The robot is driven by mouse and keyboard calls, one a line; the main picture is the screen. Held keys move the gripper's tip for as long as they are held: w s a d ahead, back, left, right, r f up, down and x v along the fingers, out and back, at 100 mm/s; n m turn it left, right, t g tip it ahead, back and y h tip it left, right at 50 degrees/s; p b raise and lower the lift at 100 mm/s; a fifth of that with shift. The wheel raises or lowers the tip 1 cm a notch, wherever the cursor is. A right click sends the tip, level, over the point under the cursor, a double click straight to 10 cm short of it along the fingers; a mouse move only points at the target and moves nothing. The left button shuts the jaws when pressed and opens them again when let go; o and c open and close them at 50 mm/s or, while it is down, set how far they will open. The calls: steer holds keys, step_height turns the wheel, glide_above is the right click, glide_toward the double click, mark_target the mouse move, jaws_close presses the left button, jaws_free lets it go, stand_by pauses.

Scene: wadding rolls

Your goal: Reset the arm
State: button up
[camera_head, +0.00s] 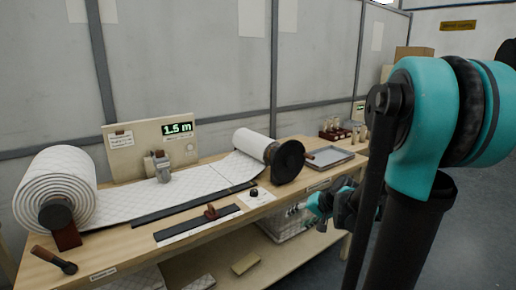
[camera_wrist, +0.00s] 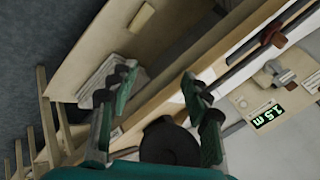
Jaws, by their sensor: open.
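My gripper (camera_head: 298,209) is just off the front edge of the workbench, at the right of the head view. In the wrist view its two dark ridged fingers (camera_wrist: 157,80) are spread apart with nothing between them, so it is open and empty. My teal and black arm fills the right of the head view and hides part of the bench's right end.
The workbench (camera_head: 118,254) carries a large wadding roll (camera_head: 62,180), a quilted sheet (camera_head: 130,203), a smaller roll (camera_head: 252,142) with a black disc (camera_head: 287,161), a grey tray (camera_head: 328,157) and a board reading 1.5 m (camera_head: 130,160). A clear bin (camera_head: 285,228) sits underneath.

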steer(key=s+d+f+n+g+h, duration=0.1)
steer(key=s+d+f+h, duration=0.1)
steer(key=s, duration=0.7)
steer(key=s+d+f+n+h, duration=0.2)
steer(key=s+f, duration=0.3)
steer(key=s, duration=0.4)
steer(key=shift+d+n+g+h, duration=0.3)
steer(key=shift+g+h, duration=0.1)
steer(key=shift+h, duration=0.3)
